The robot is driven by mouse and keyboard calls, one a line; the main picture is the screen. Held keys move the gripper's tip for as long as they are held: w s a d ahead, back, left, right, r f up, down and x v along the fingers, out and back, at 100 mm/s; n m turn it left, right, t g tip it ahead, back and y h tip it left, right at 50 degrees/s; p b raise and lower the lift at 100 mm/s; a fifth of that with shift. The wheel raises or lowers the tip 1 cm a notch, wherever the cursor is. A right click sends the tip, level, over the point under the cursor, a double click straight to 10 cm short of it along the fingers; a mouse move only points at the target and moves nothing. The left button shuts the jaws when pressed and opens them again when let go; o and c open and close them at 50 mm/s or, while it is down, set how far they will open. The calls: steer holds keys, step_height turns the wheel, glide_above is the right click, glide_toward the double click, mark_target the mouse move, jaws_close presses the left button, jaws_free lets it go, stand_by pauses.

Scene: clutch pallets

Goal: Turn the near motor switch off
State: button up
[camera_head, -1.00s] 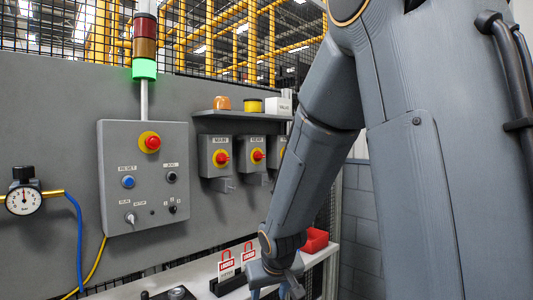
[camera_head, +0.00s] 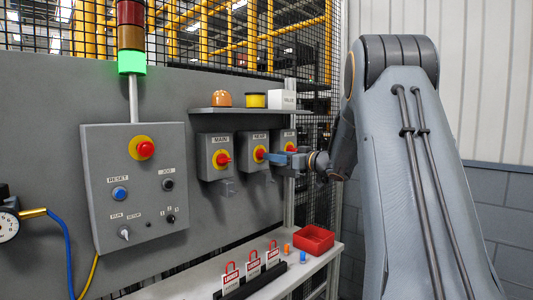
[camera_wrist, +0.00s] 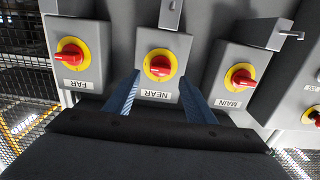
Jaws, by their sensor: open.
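The near motor switch is a grey box with a yellow ring and a red knob (camera_head: 260,153), between the MAIN switch (camera_head: 222,158) and the far switch (camera_head: 289,147). My gripper (camera_head: 268,157) is at the near switch from the right. In the wrist view its two blue fingers (camera_wrist: 160,90) are spread apart, one on each side of the NEAR label, with the knob between and just beyond their tips. I cannot tell whether they touch it.
A shelf (camera_head: 246,111) with an orange dome, a yellow roll and a white box is above the switches. A control panel (camera_head: 134,190) is to the left. The bench below holds red padlock tags (camera_head: 253,264) and a red bin (camera_head: 314,239).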

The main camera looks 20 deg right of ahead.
steer(key=p+x, duration=0.1)
steer(key=x, duration=0.4)
steer(key=shift+w, duration=0.1)
steer(key=c, duration=1)
